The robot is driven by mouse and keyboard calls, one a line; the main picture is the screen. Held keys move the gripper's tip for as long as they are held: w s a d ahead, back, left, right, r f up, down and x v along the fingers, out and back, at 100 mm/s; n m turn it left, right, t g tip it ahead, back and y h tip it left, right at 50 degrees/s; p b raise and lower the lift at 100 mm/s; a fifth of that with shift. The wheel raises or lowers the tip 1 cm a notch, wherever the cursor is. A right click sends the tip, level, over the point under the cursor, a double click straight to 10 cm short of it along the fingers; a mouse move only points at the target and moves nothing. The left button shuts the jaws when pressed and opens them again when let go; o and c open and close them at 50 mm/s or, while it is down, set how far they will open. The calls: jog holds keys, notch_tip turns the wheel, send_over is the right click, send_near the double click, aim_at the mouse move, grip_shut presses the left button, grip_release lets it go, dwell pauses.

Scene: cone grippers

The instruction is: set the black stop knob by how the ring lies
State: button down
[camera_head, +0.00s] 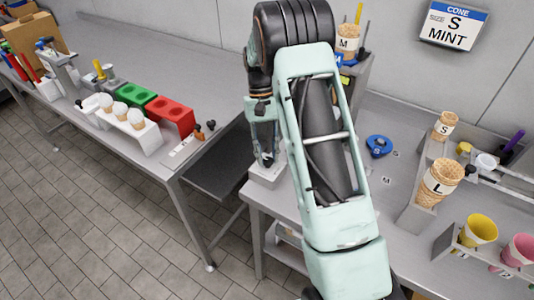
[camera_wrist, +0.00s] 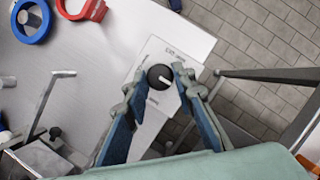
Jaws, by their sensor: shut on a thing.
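In the wrist view, the round black stop knob (camera_wrist: 160,77) sits on a white plate (camera_wrist: 158,52) near the table corner. A short white pointer mark on the knob slants toward the lower right. My gripper (camera_wrist: 161,78) is shut on the knob, one blue-padded finger on each side. In the head view, my gripper (camera_head: 266,160) is low over a pale box (camera_head: 268,174) at the table's left corner, and the knob is hidden. A blue ring (camera_wrist: 20,35) and part of a red ring (camera_wrist: 97,10) show at the wrist view's upper left; I cannot tell which the task means.
A blue disc (camera_head: 379,146) lies right of my arm. A rack with wafer cones (camera_head: 436,184) and colored cups (camera_head: 480,228) stands at the right. A sign (camera_head: 453,25) reads cone, size S, mint. Left of the gap, another table holds green and red blocks (camera_head: 172,116).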

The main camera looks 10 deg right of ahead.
dwell(0.4)
jog(key=c, duration=1.6)
grip_release()
jog(key=v, duration=1.2)
